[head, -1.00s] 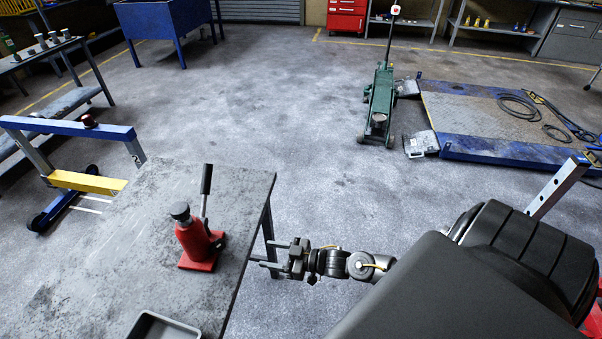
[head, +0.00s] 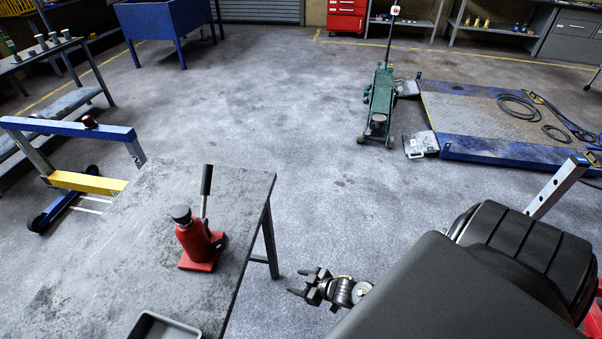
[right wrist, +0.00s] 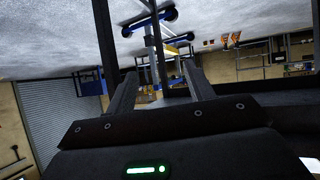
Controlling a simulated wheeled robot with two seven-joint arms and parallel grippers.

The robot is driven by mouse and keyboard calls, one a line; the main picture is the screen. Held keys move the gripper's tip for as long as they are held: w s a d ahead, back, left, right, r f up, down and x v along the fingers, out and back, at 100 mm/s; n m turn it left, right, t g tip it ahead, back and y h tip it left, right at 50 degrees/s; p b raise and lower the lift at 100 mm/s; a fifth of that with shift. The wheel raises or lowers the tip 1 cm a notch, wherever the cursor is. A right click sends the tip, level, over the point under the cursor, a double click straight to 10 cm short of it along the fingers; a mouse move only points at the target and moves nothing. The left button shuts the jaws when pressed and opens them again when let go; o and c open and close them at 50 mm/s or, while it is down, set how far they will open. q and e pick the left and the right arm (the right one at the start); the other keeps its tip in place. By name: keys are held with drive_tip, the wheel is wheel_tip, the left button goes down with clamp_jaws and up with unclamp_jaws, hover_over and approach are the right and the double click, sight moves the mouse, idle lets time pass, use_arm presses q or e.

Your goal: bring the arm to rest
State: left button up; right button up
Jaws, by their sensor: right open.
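My right gripper (head: 306,283) is open and empty in the head view, over the floor to the right of the workbench (head: 120,235) and apart from it. In the right wrist view its two fingers (right wrist: 160,92) stand apart with nothing between them. The green trolley jack (head: 379,98) stands on the floor at the upper middle right, its handle upright. A red bottle jack (head: 196,243) with a black lever stands upright on the workbench. My left gripper is not in view.
A grey tray (head: 165,328) sits at the bench's near edge. A blue lift platform (head: 470,112) with hoses lies at the right. A blue and yellow frame (head: 90,183) stands at the left. A black tyre-like object (head: 525,255) is at the lower right. The middle floor is clear.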

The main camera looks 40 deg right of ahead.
drive_tip(key=shift+s+d+f, duration=0.1)
drive_tip(key=shift+s+f, duration=0.15)
drive_tip(key=shift+f, duration=0.1)
idle(0.4)
drive_tip(key=s+d+f+g+h, duration=0.2)
drive_tip(key=s+f+g, duration=0.1)
drive_tip(key=s+f, duration=0.45)
drive_tip(key=s+d+f+g+h, duration=0.2)
drive_tip(key=s+d+f+g, duration=0.1)
drive_tip(key=s+f, duration=0.45)
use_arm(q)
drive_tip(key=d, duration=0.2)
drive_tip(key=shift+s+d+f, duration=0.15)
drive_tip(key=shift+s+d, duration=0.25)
use_arm(e)
drive_tip(key=s+a+f+m+g, duration=0.1)
drive_tip(key=s+a, duration=0.3)
drive_tip(key=s, duration=0.5)
drive_tip(key=s+a+f+m+g, duration=0.1)
drive_tip(key=s+a+f+g, duration=0.2)
drive_tip(key=s, duration=0.7)
drive_tip(key=shift+a+f, duration=0.4)
drive_tip(key=shift+a, duration=0.1)
